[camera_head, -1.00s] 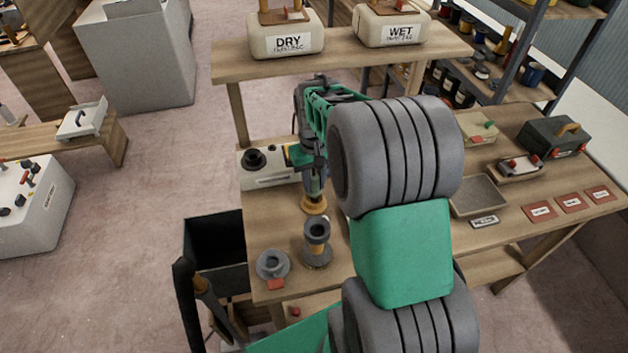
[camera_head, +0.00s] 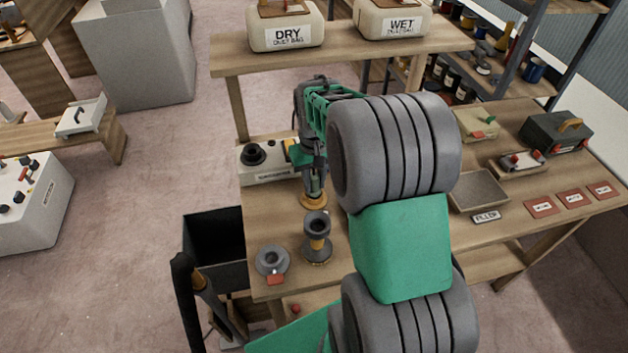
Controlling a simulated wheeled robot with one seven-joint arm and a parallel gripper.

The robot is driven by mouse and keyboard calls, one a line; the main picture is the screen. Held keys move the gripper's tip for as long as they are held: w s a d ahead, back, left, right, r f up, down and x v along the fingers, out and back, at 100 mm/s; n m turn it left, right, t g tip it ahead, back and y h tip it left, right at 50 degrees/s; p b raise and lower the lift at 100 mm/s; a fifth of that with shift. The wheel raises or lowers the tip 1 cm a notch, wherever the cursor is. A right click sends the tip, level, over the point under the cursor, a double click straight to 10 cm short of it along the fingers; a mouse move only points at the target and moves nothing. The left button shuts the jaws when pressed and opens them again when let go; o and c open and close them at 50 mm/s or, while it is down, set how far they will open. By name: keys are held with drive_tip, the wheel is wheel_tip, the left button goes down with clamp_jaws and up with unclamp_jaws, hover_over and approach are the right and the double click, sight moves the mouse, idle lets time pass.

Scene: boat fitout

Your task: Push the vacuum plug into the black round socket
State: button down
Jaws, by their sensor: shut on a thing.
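The black round socket (camera_head: 254,154) is on top of a pale box (camera_head: 265,179) with a label on its front, at the left back of the workbench. My gripper (camera_head: 314,184) points down to the right of that box and in front of it. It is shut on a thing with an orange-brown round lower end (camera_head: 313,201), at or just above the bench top. The fingers are small and partly hidden, so I cannot tell for sure that this thing is the vacuum plug. The held thing is apart from the socket.
A grey cup-topped stand (camera_head: 317,245) and a grey ring piece (camera_head: 271,260) with a red tag stand near the bench's front left. A black open bin (camera_head: 215,240) is left of the bench. My arm hides the bench middle. A shallow tray (camera_head: 478,192) lies to the right.

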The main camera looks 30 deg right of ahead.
drive_tip(key=c, duration=1.1)
unclamp_jaws()
